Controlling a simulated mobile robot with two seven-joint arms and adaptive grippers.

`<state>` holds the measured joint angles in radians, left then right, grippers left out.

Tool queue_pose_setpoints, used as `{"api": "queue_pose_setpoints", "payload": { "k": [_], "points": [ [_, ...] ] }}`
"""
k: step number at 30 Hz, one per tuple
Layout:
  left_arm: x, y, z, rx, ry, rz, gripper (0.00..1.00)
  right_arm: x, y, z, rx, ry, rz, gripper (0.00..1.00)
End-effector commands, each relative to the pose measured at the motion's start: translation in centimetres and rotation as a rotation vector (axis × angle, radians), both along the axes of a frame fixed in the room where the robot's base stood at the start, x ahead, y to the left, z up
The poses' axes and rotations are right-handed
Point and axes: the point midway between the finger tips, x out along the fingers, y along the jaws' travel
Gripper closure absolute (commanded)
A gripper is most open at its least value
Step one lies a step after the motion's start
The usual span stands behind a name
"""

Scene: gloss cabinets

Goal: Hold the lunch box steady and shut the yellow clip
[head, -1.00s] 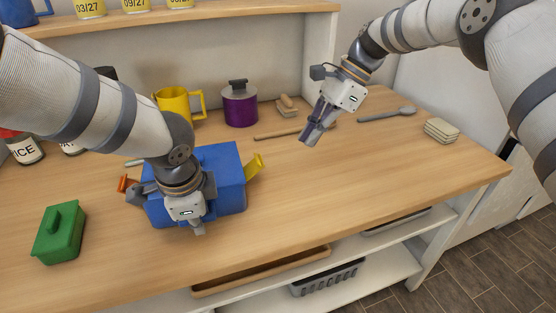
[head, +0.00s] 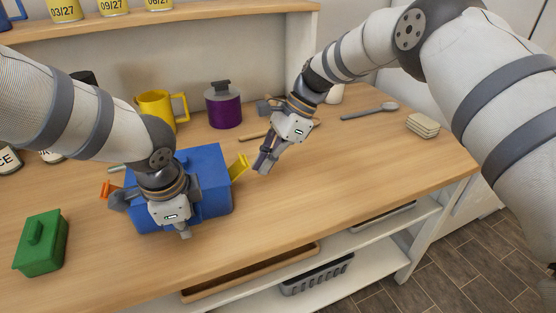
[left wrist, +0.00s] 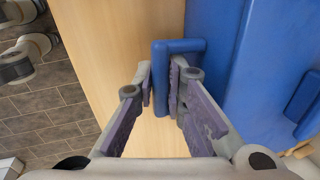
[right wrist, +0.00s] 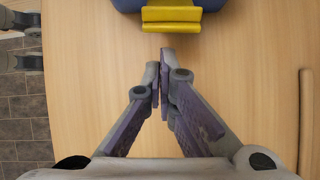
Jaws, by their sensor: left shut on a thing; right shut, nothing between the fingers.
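The blue lunch box (head: 210,172) stands on the wooden counter, left of centre in the head view. Its yellow clip (head: 239,167) sticks up and outward from the box's right end; it also shows at the top of the right wrist view (right wrist: 171,18). An orange clip (head: 108,189) angles out at the left end. My left gripper (head: 184,232) is at the box's front, shut on the blue handle (left wrist: 160,78). My right gripper (head: 262,168) is shut and empty, just right of the yellow clip and apart from it.
A green lidded box (head: 41,244) sits at the front left. A yellow mug (head: 155,108) and a purple canister (head: 223,108) stand behind the lunch box. A grey spoon (head: 370,112) and stacked coasters (head: 422,125) lie at the right. The counter's front right is clear.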

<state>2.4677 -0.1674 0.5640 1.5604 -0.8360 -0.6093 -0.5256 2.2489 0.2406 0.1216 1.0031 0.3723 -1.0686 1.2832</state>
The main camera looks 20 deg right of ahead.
Motion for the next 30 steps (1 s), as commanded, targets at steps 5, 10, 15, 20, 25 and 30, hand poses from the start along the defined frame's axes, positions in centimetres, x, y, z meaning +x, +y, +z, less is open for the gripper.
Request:
{"api": "queue_pose_setpoints", "payload": {
  "k": [5, 10, 15, 20, 25, 30],
  "points": [
    [0.1, 0.0, 0.1, -0.001, -0.003, 0.0, 1.0, 0.0, 0.7, 0.9, 0.0, 0.001, -0.001, 1.0],
    [0.1, 0.0, 0.1, -0.001, -0.003, 0.0, 1.0, 0.0, 0.7, 0.9, 0.0, 0.001, -0.001, 1.0],
    [0.1, 0.0, 0.1, -0.001, -0.003, 0.0, 1.0, 0.0, 0.7, 0.9, -0.002, 0.001, -0.001, 1.0],
    [0.1, 0.0, 0.1, -0.001, -0.003, 0.0, 1.0, 0.0, 0.9, 1.1, -0.03, 0.004, 0.001, 1.0],
    [0.1, 0.0, 0.1, -0.001, -0.003, 0.0, 1.0, 0.0, 1.0, 1.3, -0.062, 0.007, 0.001, 1.0],
    [0.1, 0.0, 0.1, -0.001, -0.003, 0.0, 1.0, 0.0, 1.1, 1.5, -0.09, 0.009, 0.001, 1.0]
  ]
}}
